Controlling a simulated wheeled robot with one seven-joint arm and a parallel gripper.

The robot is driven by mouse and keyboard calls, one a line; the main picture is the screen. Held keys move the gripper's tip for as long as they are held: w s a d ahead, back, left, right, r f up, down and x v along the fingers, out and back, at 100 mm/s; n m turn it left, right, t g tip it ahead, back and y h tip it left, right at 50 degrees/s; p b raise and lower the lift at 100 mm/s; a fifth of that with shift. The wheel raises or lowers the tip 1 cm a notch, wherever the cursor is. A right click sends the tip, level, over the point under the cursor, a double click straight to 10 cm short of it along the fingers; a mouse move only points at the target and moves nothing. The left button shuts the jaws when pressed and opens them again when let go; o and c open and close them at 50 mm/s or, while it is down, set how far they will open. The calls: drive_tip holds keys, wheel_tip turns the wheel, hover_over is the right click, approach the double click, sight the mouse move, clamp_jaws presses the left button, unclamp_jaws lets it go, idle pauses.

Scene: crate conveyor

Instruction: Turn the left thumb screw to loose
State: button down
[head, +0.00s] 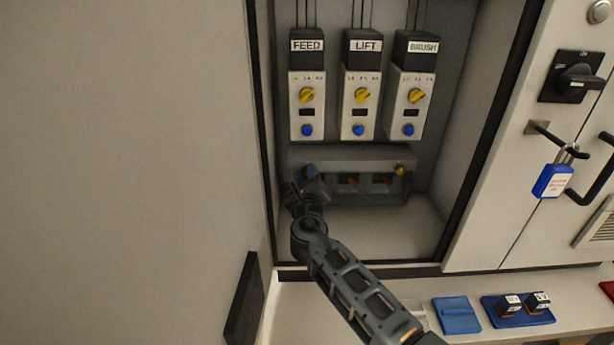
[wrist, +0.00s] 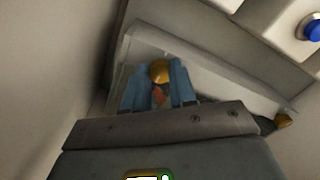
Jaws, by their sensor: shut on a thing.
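A grey box (head: 345,153) with a clear front sits low in the open cabinet. Its right thumb screw (head: 400,169) is brass and shows at the box's right end; it also shows in the wrist view (wrist: 283,121). My gripper (head: 310,172) is at the box's left end and hides the left thumb screw in the head view. In the wrist view the left thumb screw (wrist: 160,70) is a brass knob between the two blue fingers of my gripper (wrist: 160,82), which are shut on it. How far the screw is turned cannot be told.
Three units marked FEED (head: 306,95), LIFT (head: 361,97) and BRUSH (head: 411,97) hang above the box. The cabinet's left wall is close to my gripper. A blue padlock (head: 552,181) hangs at right. A blue tray (head: 517,312) with two black blocks lies on the ledge below.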

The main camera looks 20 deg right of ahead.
drive_tip(key=shift+f+n, duration=0.2)
drive_tip(key=shift+n, duration=0.3)
drive_tip(key=c, duration=0.9)
unclamp_jaws()
drive_tip(key=shift+r, duration=0.15)
drive_tip(key=shift+s, duration=0.1)
drive_tip(key=shift+v, duration=3.85)
